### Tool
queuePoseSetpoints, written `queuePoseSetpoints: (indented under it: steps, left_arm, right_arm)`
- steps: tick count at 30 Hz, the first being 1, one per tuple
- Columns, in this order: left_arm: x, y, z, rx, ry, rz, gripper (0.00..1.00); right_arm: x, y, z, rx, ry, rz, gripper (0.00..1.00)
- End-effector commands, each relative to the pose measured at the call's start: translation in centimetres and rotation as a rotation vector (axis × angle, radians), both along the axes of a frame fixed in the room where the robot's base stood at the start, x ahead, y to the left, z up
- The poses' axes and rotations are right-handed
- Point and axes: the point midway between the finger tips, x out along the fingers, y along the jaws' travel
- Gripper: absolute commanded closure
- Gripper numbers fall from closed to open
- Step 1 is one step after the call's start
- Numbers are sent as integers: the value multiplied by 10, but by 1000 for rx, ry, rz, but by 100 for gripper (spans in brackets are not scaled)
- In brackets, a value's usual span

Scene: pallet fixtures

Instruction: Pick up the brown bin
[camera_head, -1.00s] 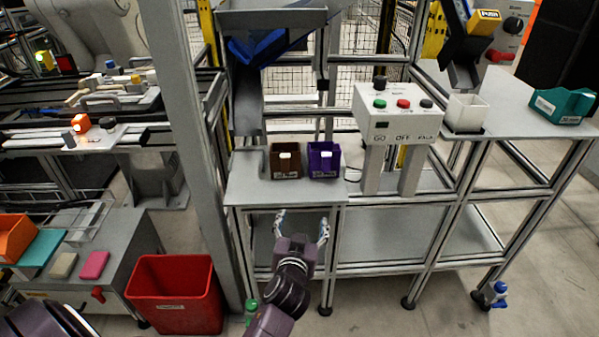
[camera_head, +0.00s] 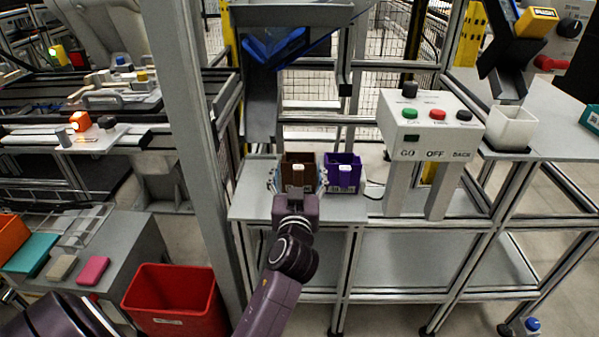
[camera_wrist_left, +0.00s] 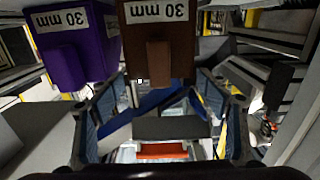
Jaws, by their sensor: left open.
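The brown bin (camera_head: 299,160) stands upright on the small grey shelf (camera_head: 250,204), left of the purple bin (camera_head: 343,178). My left gripper (camera_head: 297,180) is open in front of the brown bin, with one finger toward each side of it; its wrist hides the bin's lower front. In the left wrist view, the brown bin (camera_wrist_left: 160,35) shows a "30 mm" label and a front tab, ahead of the spread, empty fingers (camera_wrist_left: 160,88). I cannot tell whether a finger touches it. My right gripper is not in view.
The purple bin (camera_wrist_left: 75,45) is close beside the brown one, near a finger. A button box (camera_head: 430,125) stands to the right. A metal post (camera_head: 190,120) rises left of the shelf. A blue chute bin (camera_head: 275,47) hangs above. A red bin (camera_head: 175,300) stands at lower left.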

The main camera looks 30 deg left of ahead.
Motion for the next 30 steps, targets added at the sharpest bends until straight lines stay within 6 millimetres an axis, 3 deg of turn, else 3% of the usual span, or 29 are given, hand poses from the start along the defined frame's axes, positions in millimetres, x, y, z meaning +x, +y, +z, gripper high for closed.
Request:
queuePoseSetpoints:
  steps: [6,14,23,30]
  left_arm:
    - [26,17,0,1,1,0,30]
    - [30,19,-1,-1,1,0,30]
    - [29,18,-1,-1,1,-1,59]
    - [29,18,0,1,-1,-1,60]
  right_arm:
    - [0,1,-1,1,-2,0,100]
    - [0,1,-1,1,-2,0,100]
    - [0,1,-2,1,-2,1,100]
    - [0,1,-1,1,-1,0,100]
